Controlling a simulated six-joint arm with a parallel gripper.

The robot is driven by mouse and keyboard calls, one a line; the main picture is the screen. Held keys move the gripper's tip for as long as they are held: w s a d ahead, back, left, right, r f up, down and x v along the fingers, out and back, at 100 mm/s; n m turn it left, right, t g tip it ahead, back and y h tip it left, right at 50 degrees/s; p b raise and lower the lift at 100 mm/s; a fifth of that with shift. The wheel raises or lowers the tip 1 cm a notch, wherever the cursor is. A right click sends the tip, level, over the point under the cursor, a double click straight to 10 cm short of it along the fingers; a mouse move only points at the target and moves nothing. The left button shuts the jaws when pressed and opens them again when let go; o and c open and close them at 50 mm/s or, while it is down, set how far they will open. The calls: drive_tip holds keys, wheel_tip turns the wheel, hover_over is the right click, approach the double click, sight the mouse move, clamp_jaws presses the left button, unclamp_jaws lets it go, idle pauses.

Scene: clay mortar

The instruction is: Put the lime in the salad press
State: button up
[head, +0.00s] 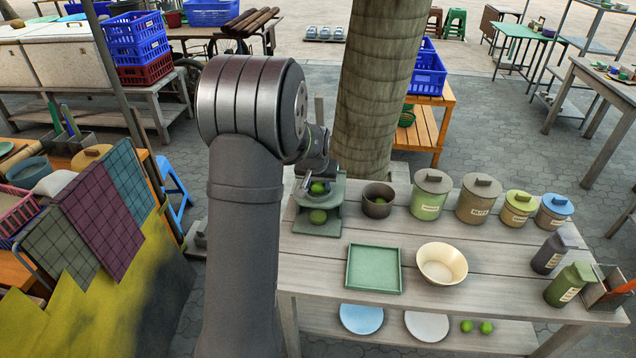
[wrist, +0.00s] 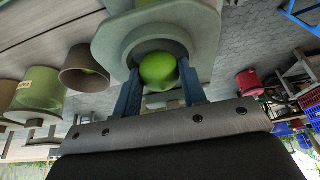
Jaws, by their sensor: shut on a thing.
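My gripper (wrist: 160,84) is shut on a bright green lime (wrist: 158,68), with a blue finger on each side of it. In the wrist view the lime is at the round opening of the green press (wrist: 108,45); I cannot tell whether it touches the press. In the head view the press (head: 303,224) stands at the back left of the wooden table, and the held lime (head: 318,187) shows at its upper part. Another round green thing, seemingly a lime (head: 318,216), sits lower in the press.
A dark brown bowl (head: 378,209) with something green inside stands just right of the press. Several lidded canisters (head: 428,205) line the table's back. A green tray (head: 374,268) and a cream bowl (head: 441,264) stand in front. Two limes (head: 486,327) lie on the lower shelf.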

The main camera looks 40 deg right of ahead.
drive_tip(key=o, duration=0.8)
drive_tip(key=shift+f, duration=0.15)
drive_tip(key=v, duration=1.2)
drive_tip(key=shift+r, duration=0.2)
drive_tip(key=shift+d+f, duration=0.1)
drive_tip(key=x, duration=1.1)
drive_tip(key=shift+w+f, duration=0.1)
drive_tip(key=shift+f, duration=0.2)
drive_tip(key=shift+w+d, duration=0.1)
drive_tip(key=shift+r, duration=1.05)
